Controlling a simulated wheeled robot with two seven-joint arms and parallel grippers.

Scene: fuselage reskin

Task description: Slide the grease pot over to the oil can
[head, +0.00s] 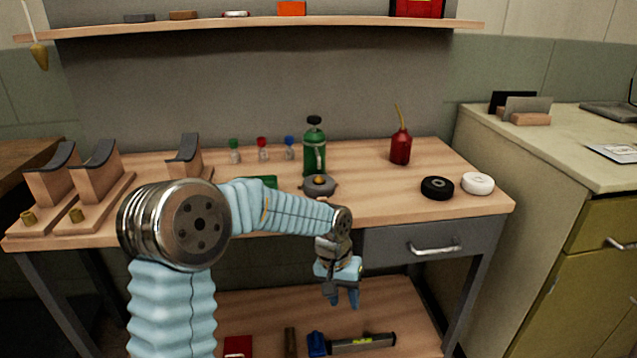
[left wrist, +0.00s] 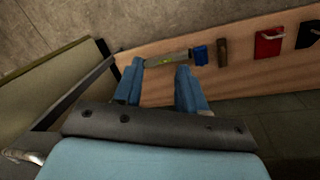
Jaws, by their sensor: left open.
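My left gripper (head: 343,298) hangs in front of the bench's front edge, below the bench top, pointing down. Its fingers are apart with nothing between them; the left wrist view (left wrist: 160,78) also shows this. My right gripper is in neither view.
A green pump bottle (head: 314,150) stands just behind the pot. Black tape (head: 437,188) and white tape (head: 478,183) lie at the bench's right end. Wooden cradles (head: 96,185) stand at left. The lower shelf (left wrist: 250,75) holds several tools. Bench surface between pot and can is clear.

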